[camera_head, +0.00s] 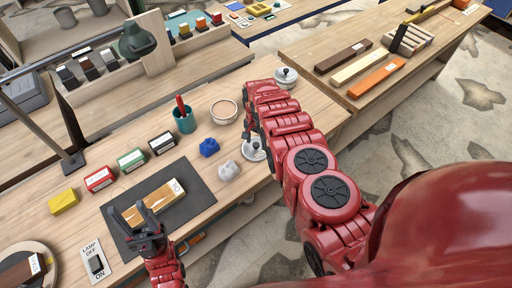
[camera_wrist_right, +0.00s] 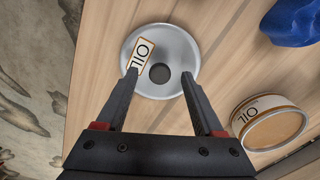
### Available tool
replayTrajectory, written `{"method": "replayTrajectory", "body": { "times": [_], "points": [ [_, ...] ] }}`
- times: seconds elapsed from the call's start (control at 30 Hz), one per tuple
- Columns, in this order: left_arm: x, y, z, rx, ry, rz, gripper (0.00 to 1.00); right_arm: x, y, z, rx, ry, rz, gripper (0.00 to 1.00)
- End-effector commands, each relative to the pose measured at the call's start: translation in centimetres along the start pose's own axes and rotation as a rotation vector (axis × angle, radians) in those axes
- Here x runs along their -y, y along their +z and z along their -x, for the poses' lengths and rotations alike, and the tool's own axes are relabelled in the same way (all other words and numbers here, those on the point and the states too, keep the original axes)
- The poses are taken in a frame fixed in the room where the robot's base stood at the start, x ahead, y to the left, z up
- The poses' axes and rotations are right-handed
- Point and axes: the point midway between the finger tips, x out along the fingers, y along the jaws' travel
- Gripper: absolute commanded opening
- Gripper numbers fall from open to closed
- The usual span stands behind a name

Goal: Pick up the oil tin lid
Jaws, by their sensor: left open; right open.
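The oil tin lid (camera_wrist_right: 176,44) is a round silver-grey disc with a dark knob (camera_wrist_right: 159,73) and an "OIL" label. It lies flat on the wooden bench. It also shows in the head view (camera_head: 256,154), partly hidden by my right gripper. My right gripper (camera_wrist_right: 159,76) is open above the lid, its fingertips on either side of the knob; I cannot tell whether they touch the lid. A round open tin labelled "OIL" (camera_wrist_right: 262,112) stands beside the lid, and in the head view (camera_head: 224,112). My left gripper (camera_head: 147,210) is open above the dark mat (camera_head: 190,188).
A blue lump (camera_head: 209,147) and a white lump (camera_head: 229,171) lie near the lid. A teal cup (camera_head: 184,122) and several small boxes stand further left. A lidded tin (camera_head: 286,77) stands beyond my right arm. The bench's front edge is close to the lid.

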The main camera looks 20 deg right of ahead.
Motion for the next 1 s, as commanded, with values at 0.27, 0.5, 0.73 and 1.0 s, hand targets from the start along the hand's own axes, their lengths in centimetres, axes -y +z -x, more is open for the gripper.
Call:
{"method": "replayTrajectory", "body": {
  "times": [0.27, 0.5, 0.73, 1.0],
  "points": [
    [0.00, -0.01, -0.07, 0.000, 0.000, 0.000, 0.50, -0.07, 0.23, -0.53, 0.004, 0.002, 0.001, 0.69],
    [0.00, -0.01, -0.07, 0.000, 0.000, 0.000, 0.50, -0.05, 0.19, -0.49, 0.003, 0.001, 0.001, 0.42],
    [0.00, -0.01, -0.07, 0.000, 0.000, 0.000, 0.50, -0.04, 0.17, -0.47, 0.003, 0.001, 0.001, 0.01],
    [0.00, -0.01, -0.07, 0.000, 0.000, 0.000, 0.50, -0.03, 0.17, -0.46, 0.003, 0.000, 0.001, 0.00]
  ]
}}
